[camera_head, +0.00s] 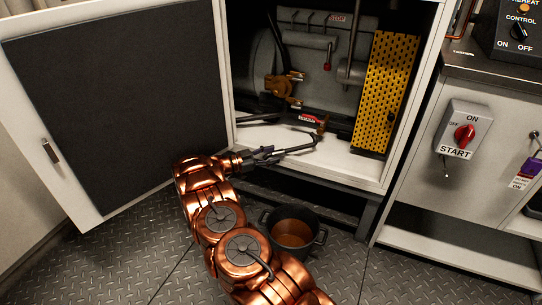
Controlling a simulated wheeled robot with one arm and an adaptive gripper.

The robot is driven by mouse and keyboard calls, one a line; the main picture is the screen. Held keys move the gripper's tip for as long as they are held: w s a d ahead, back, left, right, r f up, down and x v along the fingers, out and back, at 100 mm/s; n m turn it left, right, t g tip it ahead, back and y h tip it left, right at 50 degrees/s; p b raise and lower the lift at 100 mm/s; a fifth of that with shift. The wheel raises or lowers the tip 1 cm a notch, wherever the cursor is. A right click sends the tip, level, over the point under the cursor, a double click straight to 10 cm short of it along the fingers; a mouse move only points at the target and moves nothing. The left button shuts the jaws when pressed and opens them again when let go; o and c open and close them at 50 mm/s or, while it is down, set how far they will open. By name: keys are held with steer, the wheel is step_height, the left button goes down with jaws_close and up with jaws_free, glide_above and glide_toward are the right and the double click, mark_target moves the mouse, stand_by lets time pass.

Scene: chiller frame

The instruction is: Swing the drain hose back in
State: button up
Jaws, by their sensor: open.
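My gripper (292,148) is at the end of my copper arm, at the front lip of the open cabinet. Its dark, thin fingers are apart, and one long dark piece reaches right towards the red-handled valve (308,119). A dark, hose-like tube (258,118) lies low at the left inside the cabinet, just above and behind the gripper. I cannot tell for certain whether this tube is the drain hose. No hose is clearly seen held between the fingers. A dark pot (265,216) with brown liquid stands on the floor below the cabinet.
The cabinet door (118,105) stands wide open on the left. Inside are a brass fitting (283,87), grey pipework and a yellow perforated panel (388,85). A switch box with a red knob (465,136) is on the right. The diamond-plate floor is clear at lower left.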

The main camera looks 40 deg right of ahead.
steer(key=shift+r, duration=0.1)
step_height(320, 180, up, 10)
steer(key=shift+f, duration=0.15)
stand_by(0.5)
steer(key=shift+c, duration=0.2)
